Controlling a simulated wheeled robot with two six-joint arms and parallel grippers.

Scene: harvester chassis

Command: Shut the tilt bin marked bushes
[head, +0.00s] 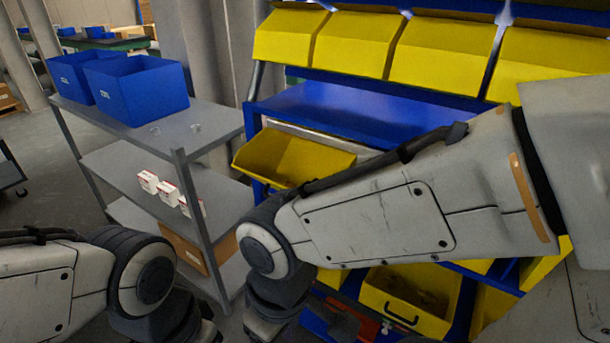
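Yellow tilt bins hang in a blue rack. One bin (252,152) in the middle row is tipped open towards me, and its inside shows; my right arm covers part of its front right. A lower bin (392,308) with a dark handle also shows its inside, with brownish contents. The upper row of bins (350,42) looks shut. I cannot read a bushes label on any of them. My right arm reaches across the rack and bends down at its wrist near the bottom edge. My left arm is at the lower left. Both grippers are below or out of the picture.
A grey shelf trolley (205,140) stands left of the rack, with blue crates (140,88) on top, small white boxes (148,182) on the middle shelf and a cardboard box (185,248) below. A blue shelf surface (340,105) above the open bin is clear.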

